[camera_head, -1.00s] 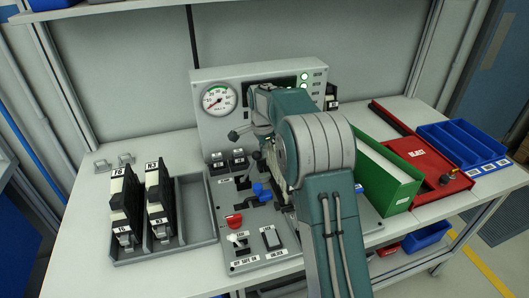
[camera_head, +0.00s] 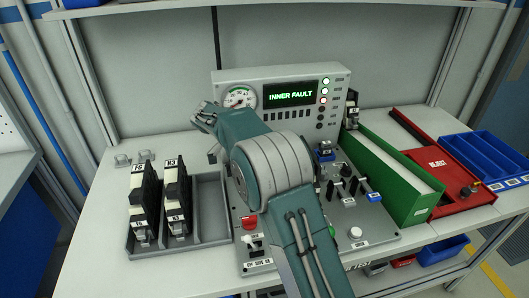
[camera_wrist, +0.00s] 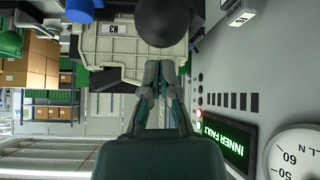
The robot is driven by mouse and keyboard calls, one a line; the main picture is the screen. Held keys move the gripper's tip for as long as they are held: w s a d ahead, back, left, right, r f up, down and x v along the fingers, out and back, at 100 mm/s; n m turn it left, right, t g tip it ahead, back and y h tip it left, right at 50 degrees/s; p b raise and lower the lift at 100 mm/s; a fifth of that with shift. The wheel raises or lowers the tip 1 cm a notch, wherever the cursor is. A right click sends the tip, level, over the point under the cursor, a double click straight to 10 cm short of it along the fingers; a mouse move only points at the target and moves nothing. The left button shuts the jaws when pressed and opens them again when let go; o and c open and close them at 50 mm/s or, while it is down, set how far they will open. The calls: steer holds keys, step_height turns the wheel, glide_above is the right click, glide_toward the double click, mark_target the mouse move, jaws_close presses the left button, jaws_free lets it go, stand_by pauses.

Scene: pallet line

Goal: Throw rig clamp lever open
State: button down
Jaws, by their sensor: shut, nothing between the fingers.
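The test rig panel (camera_head: 285,76) stands at the back of the bench, with a gauge and a lit display (camera_head: 290,94) reading "INNER FAULT". My gripper (camera_head: 203,116) is in front of the panel's left end, beside the gauge, and is shut and empty. In the wrist view my closed fingertips (camera_wrist: 166,68) point at a large black ball knob (camera_wrist: 162,20), close to it; whether they touch I cannot tell. The knob looks like a lever end. A pale module marked N3 (camera_wrist: 112,30) is behind it. My arm hides the clamp area in the head view.
A grey tray (camera_head: 210,215) with two black-and-white modules is at left. A green bin (camera_head: 410,203), a red reject tray (camera_head: 441,183) and a blue tray (camera_head: 487,158) follow to the right.

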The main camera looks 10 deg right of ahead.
steer(key=shift+a+f+h, duration=0.2)
steer(key=shift+a+h, duration=0.5)
steer(key=shift+a, duration=0.1)
steer(key=shift+a+f, duration=0.15)
steer(key=shift+a, duration=0.55)
